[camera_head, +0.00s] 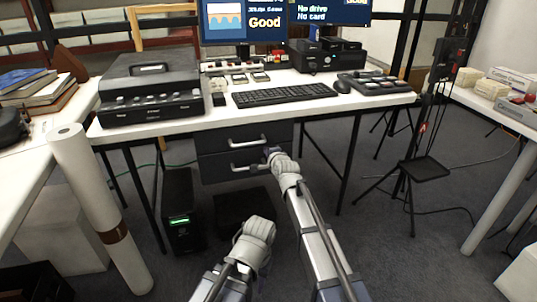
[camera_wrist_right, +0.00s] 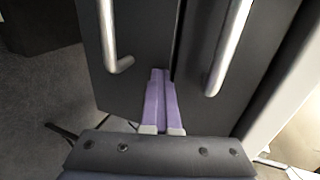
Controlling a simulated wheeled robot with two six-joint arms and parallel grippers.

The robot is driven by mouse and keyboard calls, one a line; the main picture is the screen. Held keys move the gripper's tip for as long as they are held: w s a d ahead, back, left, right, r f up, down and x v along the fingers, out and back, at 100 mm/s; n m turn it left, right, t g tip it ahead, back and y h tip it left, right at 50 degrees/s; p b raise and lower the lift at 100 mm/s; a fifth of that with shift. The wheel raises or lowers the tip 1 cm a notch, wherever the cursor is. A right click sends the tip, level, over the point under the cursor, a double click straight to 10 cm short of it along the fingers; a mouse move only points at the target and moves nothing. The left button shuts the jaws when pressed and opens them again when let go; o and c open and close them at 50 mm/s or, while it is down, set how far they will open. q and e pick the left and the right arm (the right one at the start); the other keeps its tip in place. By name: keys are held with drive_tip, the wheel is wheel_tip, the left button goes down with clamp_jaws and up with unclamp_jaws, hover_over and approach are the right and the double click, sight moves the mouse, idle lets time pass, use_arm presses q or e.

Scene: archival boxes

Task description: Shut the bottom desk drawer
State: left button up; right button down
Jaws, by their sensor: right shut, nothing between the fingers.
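The desk's dark drawer unit has a top drawer (camera_head: 222,136) and a bottom drawer (camera_head: 215,169), each with a silver bar handle. In the right wrist view the bottom drawer (camera_wrist_right: 140,50) is the left panel, with its handle (camera_wrist_right: 108,35) at the left. My right gripper (camera_head: 270,153) is at the right end of the drawer fronts. Its purple fingers (camera_wrist_right: 160,75) are shut and empty, with tips over the bottom drawer's front near the gap between drawers. Whether they touch it, and how far the drawer stands out, I cannot tell. My left arm shows low in the head view; its fingers do not.
A black computer tower (camera_head: 182,210) stands under the desk, left of the drawers. A dark box (camera_head: 243,207) lies on the floor below them. A white paper roll (camera_head: 90,190) leans at the left. A black stand (camera_head: 424,168) is at the right.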

drive_tip(key=shift+w+r, duration=0.1)
drive_tip(key=shift+w, duration=0.15)
drive_tip(key=s+f+p+v, duration=0.1)
drive_tip(key=f+p+v, duration=0.15)
drive_tip(key=v, duration=1.15)
drive_tip(key=s+d+f+n+g+h, duration=0.1)
drive_tip(key=s+d+f+n+g, duration=0.35)
drive_tip(key=s, duration=0.35)
drive_tip(key=s+d+f+n+g+h, duration=0.2)
drive_tip(key=s+d+f+n+g, duration=0.3)
drive_tip(key=s, duration=0.3)
drive_tip(key=s+d+f+n+g+h, duration=0.1)
drive_tip(key=s+d+f+n+g, duration=0.2)
drive_tip(key=s+d+f+n, duration=0.35)
drive_tip(key=s+a+r+n+g+h+p, duration=0.1)
drive_tip(key=s+a+r+p, duration=0.15)
drive_tip(key=s+a, duration=0.2)
drive_tip(key=s+a+r+n+h+p, duration=0.1)
drive_tip(key=s+a+r+p, duration=0.15)
drive_tip(key=a, duration=0.35)
wheel_tip(320, 180, up, 38)
drive_tip(key=p, duration=3.7)
drive_tip(key=shift+s+a, duration=0.25)
